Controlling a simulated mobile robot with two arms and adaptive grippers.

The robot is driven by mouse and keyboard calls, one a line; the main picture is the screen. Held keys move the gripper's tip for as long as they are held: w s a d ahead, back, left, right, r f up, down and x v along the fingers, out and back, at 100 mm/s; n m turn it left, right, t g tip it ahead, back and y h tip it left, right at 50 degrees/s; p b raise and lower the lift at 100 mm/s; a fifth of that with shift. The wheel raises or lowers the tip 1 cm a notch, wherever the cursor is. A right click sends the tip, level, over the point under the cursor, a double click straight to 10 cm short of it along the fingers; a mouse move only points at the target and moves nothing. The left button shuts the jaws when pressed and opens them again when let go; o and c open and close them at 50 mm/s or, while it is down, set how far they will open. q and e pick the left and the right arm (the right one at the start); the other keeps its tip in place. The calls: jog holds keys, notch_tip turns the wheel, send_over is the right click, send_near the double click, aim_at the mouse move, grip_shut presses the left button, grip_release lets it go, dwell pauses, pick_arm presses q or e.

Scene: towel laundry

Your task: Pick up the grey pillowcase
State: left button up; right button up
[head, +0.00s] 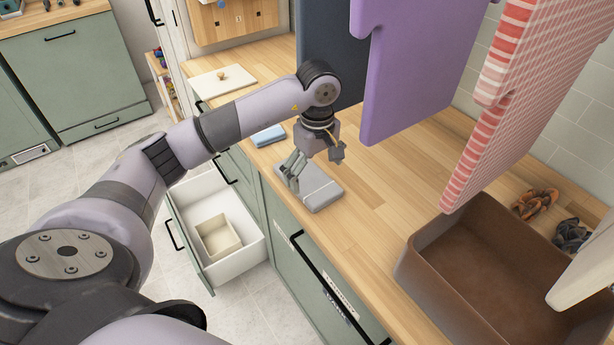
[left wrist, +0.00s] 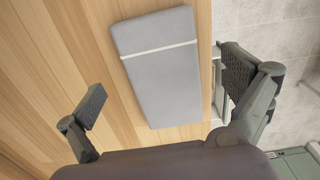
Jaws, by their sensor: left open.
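The grey pillowcase (head: 316,188) lies folded flat on the wooden counter, near its front edge. In the left wrist view it is a light grey rectangle (left wrist: 165,85) with a white band across its upper part. My left gripper (head: 311,176) is above it, pointing down. In the left wrist view the fingers of my left gripper (left wrist: 162,100) are spread wide, one on each side of the pillowcase, with nothing between them in contact. My right gripper is not visible.
A blue folded cloth (head: 268,135) lies farther along the counter (head: 400,180). A brown bin (head: 432,275) stands at the right. Purple (head: 412,75) and red striped (head: 528,90) towels hang above. An open white drawer (head: 240,255) with a small box (head: 218,237) juts out below.

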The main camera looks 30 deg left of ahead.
aim_at(315, 185)
pick_arm(q)
jog(key=shift+f+p, duration=0.35)
jog(key=shift+f, duration=1.3)
jog(key=c, duration=1.3)
jog(key=shift+r, duration=0.2)
